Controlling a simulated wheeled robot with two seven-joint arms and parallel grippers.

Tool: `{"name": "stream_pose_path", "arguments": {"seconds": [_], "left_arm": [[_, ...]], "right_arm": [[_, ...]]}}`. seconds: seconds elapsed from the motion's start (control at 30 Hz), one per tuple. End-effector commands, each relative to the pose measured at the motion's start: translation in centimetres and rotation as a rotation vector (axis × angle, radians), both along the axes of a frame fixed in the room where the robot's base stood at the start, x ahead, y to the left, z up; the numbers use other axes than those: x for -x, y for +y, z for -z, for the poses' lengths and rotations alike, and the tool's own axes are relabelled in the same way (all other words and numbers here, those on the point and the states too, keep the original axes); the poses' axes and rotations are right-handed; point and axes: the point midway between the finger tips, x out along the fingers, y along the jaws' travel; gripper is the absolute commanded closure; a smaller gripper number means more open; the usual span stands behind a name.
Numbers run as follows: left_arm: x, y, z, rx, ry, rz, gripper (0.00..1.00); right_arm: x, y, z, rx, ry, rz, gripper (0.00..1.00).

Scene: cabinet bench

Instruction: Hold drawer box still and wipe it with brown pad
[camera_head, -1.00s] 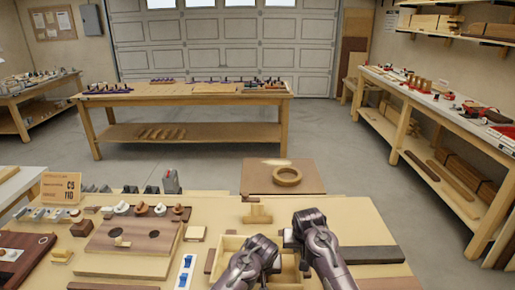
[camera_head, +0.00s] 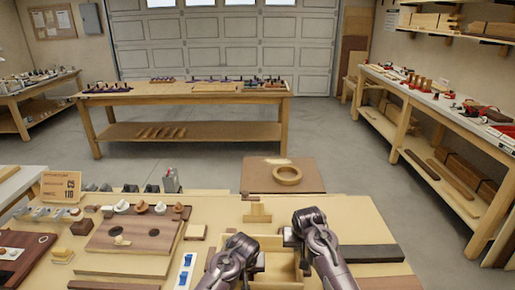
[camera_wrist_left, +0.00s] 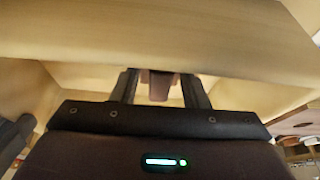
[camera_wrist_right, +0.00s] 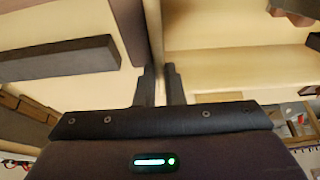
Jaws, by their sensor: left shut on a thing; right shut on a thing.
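The drawer box (camera_head: 272,241) is a pale, open wooden box at the front of the bench, partly hidden by my arms. My right gripper (camera_head: 291,238) is at its right side. In the right wrist view its fingers (camera_wrist_right: 160,85) are shut on a thin upright wall of the box (camera_wrist_right: 157,30). My left gripper (camera_head: 257,262) is over the left part of the box. In the left wrist view its fingers (camera_wrist_left: 160,88) are shut on the brown pad (camera_wrist_left: 159,84). The pad is near pale wood; whether it touches the box is unclear.
A brown board with two holes (camera_head: 135,234) lies left of the box, with blue-and-white parts (camera_head: 186,270) nearer. A dark bar (camera_head: 368,254) lies to the right. A small wooden T-shaped piece (camera_head: 257,213) stands behind the box. Bare bench top shows at right.

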Motion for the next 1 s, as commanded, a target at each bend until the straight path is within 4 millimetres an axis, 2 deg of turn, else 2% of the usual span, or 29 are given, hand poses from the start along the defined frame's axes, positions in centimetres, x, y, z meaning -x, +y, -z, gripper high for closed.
{"name": "stream_pose_path", "arguments": {"seconds": [0.23,0.7,1.0], "left_arm": [[0.2,-0.1,0.3,-0.004,0.007,-0.001,0.98],[0.3,-3.2,0.2,-0.003,0.007,0.004,0.98],[0.2,-4.3,0.1,-0.002,0.007,0.002,0.98]], "right_arm": [[-0.1,0.0,-0.1,0.000,-0.003,0.000,1.00],[-0.1,0.1,-0.2,-0.001,-0.004,-0.002,1.00],[-0.1,0.1,-0.2,-0.001,-0.004,-0.003,1.00]]}}
